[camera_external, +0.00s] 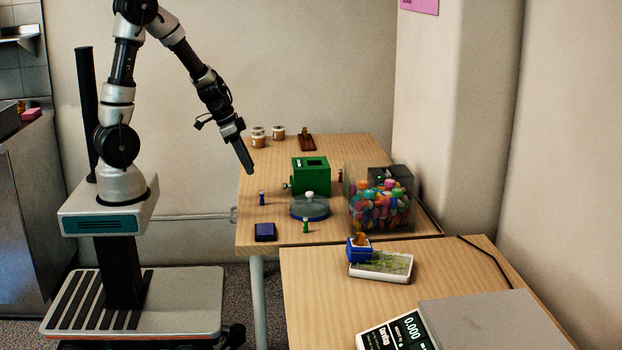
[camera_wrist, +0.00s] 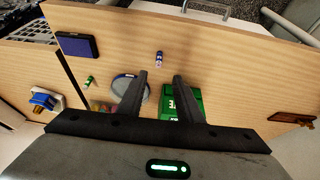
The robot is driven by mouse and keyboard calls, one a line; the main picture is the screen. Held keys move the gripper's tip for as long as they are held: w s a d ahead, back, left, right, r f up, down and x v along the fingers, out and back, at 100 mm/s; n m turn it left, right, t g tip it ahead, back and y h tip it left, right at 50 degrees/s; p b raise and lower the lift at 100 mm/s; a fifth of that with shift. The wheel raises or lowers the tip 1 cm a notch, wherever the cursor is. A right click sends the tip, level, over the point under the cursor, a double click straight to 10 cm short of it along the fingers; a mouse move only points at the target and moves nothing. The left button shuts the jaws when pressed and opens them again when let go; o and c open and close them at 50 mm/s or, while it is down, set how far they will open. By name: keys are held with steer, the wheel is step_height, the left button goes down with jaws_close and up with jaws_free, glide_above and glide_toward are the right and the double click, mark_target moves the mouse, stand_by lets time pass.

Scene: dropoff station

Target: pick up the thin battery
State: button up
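Two small upright cylinders that look like batteries stand on the wooden table (camera_external: 262,165). The blue one (camera_external: 262,198) stands near the left edge; the green one (camera_external: 306,226) stands near the front. I cannot tell for sure which is the thin battery. In the wrist view, the blue one (camera_wrist: 158,60) appears just beyond and between my fingertips, and the green one (camera_wrist: 90,81) is to the left. My gripper (camera_external: 249,168) hangs above the table's left side, apart from both. In the wrist view my gripper (camera_wrist: 160,76) is open, with nothing between its fingers.
A green box (camera_external: 311,178), a round blue-rimmed dish (camera_external: 309,209) and a clear bin (camera_external: 380,215) of colourful pieces stand right of the blue cylinder. A dark blue box (camera_external: 265,232) lies in front. Jars (camera_external: 258,139) stand behind. The tabletop around the blue cylinder is clear.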

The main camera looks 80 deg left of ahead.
mark_target(262, 191)
steer(key=b+x, duration=0.3)
steer(key=x, duration=0.8)
steer(key=shift+d, duration=0.15)
steer(key=shift+r, duration=0.1)
steer(key=shift+c, duration=0.2)
jaws_close()
